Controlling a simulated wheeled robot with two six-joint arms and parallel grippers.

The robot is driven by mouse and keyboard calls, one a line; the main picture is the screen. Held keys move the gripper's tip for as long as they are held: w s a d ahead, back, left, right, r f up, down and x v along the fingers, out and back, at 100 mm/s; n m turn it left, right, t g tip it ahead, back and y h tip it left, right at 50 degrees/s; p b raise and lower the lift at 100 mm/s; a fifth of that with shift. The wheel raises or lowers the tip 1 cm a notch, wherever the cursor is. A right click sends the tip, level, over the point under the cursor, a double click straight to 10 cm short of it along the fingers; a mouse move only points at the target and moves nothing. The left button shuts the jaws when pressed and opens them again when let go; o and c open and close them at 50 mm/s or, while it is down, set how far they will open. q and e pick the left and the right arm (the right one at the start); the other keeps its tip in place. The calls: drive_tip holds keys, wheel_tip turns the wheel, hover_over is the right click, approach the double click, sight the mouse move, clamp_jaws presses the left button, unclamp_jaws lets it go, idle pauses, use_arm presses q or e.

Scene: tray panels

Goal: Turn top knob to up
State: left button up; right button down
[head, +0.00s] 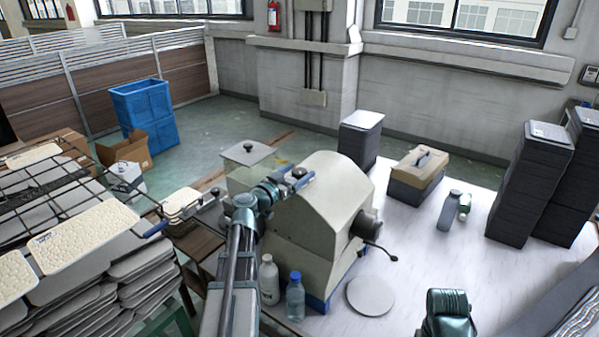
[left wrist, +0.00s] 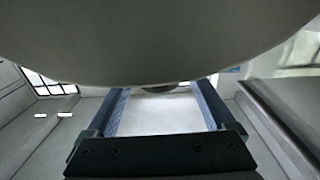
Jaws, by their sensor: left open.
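I cannot tell which part is the top knob. My left gripper (head: 304,181) is at the machine's upper left side; contact cannot be told. In the left wrist view its two blue fingers (left wrist: 160,105) are apart with nothing between them. A large grey curved surface (left wrist: 160,35) fills the top of that view, and a small dark part (left wrist: 158,88) shows beyond the fingers.
Bottles (head: 295,297) and a round grey disc (head: 370,296) are near the machine's front. Stacked trays (head: 90,270) are at left. A toolbox (head: 417,175), a grey bottle (head: 449,211) and dark crates (head: 530,180) stand at right.

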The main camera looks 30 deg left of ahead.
use_arm(q)
drive_tip(key=shift+w+d, duration=0.1)
drive_tip(key=shift+w, duration=0.35)
drive_tip(key=c, duration=1.4)
